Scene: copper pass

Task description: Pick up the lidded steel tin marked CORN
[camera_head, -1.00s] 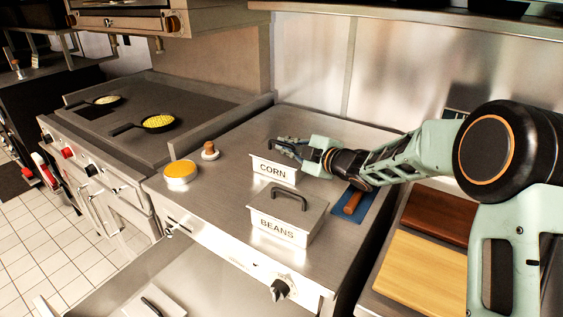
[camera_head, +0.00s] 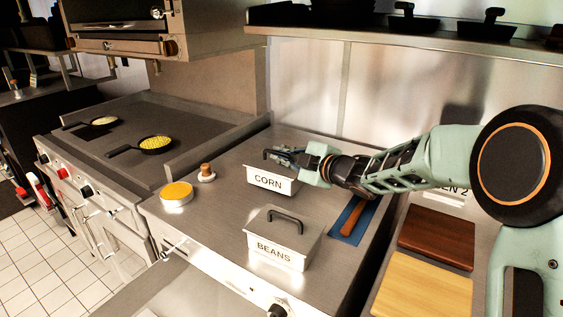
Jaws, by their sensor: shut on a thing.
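The steel tin marked CORN (camera_head: 268,180) is in the head view, behind the BEANS tin on the steel counter. It looks upright, with its label facing me. My gripper (camera_head: 281,156) is at the top of the tin, shut on its handle, and hides most of the lid. The tin seems to hang slightly above the counter, though the gap below it is hard to see. The similar lidded tin marked BEANS (camera_head: 282,242) stands in front, with its dark handle clear.
A yellow-filled round container (camera_head: 176,194) and a small wooden-topped object (camera_head: 206,172) stand to the left. A blue mat (camera_head: 346,222) with a wooden-handled tool lies to the right. Cutting boards (camera_head: 420,287) are at lower right. A shelf (camera_head: 400,33) runs above.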

